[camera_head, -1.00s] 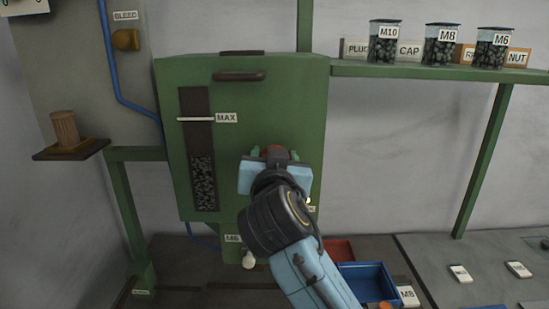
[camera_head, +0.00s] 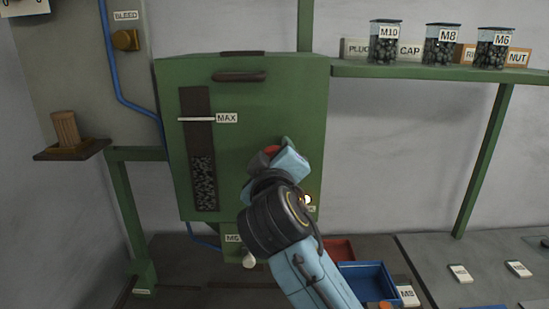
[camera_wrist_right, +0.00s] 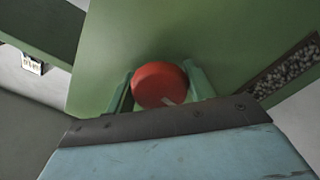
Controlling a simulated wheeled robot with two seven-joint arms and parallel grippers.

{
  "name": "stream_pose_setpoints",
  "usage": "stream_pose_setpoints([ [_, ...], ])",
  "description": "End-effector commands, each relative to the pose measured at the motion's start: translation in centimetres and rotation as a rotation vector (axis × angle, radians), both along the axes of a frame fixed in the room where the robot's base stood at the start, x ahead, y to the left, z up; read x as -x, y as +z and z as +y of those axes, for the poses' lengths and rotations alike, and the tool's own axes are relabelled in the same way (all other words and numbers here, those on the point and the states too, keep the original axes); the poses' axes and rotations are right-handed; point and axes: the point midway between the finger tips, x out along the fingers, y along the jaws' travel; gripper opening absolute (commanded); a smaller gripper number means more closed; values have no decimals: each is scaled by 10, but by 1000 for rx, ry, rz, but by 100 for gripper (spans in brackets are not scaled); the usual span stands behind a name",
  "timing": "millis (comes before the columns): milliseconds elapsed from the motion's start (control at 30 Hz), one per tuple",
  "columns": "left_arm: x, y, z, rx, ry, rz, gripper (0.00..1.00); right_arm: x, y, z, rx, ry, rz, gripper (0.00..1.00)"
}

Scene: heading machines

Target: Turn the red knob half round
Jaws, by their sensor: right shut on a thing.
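The red knob (camera_wrist_right: 160,84) sits on the front of the green machine cabinet (camera_head: 245,95). In the right wrist view it lies between the two green fingers of my right gripper (camera_wrist_right: 161,88), which is shut on it. A short pale mark shows low on the knob's face. In the head view only a small part of the knob (camera_head: 271,150) shows, and my right gripper (camera_head: 270,158) and wrist hide the rest. The gripper is tilted there. My left gripper is not in view.
A small lit lamp (camera_head: 306,200) is close to my right wrist. A white round knob (camera_head: 249,261) is below the cabinet. A blue bin (camera_head: 365,278) and a red bin (camera_head: 338,250) stand right of my forearm. A shelf (camera_head: 400,70) with jars is at upper right.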

Motion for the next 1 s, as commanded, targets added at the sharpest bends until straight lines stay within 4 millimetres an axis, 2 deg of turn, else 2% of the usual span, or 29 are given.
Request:
stream_pose_setpoints([
  [1000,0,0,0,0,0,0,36,0,-2,0,968,0,3,31],
])
